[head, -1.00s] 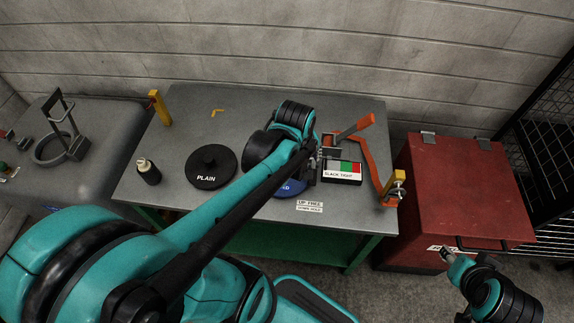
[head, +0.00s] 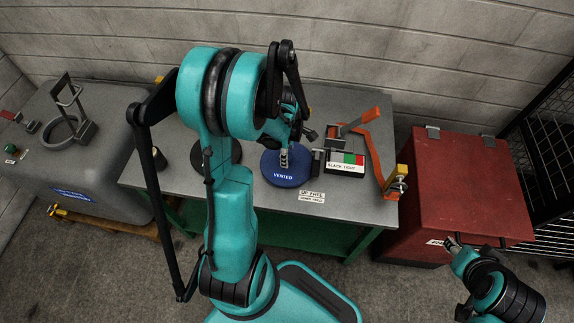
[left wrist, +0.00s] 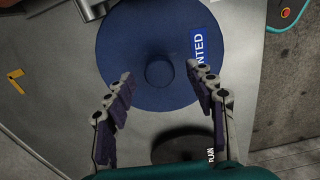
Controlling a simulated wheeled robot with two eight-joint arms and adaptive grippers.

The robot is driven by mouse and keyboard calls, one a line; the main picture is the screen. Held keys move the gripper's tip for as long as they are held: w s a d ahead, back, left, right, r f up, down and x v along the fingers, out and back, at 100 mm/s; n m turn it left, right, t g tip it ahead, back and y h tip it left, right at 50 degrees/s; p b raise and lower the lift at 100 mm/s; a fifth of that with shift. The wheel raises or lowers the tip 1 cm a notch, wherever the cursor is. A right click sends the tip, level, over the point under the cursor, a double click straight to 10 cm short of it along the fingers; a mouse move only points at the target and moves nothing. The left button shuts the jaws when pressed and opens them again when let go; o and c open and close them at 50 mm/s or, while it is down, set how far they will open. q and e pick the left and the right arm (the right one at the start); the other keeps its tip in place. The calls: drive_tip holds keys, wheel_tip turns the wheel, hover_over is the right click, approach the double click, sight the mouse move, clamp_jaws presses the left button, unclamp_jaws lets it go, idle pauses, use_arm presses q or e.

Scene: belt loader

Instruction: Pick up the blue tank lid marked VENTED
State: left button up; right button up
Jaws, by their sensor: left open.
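The blue tank lid marked VENTED (head: 285,178) lies flat on the grey workbench (head: 350,207). It has a round knob in its middle. In the left wrist view the blue lid (left wrist: 135,40) fills the upper middle, its label partly covered by a finger. My left gripper (left wrist: 161,80) is open and empty, its fingers apart on either side of the knob in that view; I cannot tell the height gap. In the head view my left gripper (head: 290,152) is over the lid, partly hidden by my arm. My right gripper (head: 450,243) is by the red cabinet, too small to read.
A black lid (head: 232,153), marked PLAIN in the left wrist view (left wrist: 180,149), lies left of the blue lid, mostly behind my arm. A SLACK/TIGHT gauge (head: 346,161) and an orange lever (head: 370,150) stand close right. A red cabinet (head: 455,190) is beside the bench.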

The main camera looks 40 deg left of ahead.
use_arm(q)
wheel_tip(320, 180, down, 3)
drive_tip(key=shift+a+r+b, duration=0.1)
drive_tip(key=shift+r+b, duration=0.05)
drive_tip(key=shift+b, duration=0.2)
clamp_jaws()
drive_tip(key=shift+r, duration=0.1)
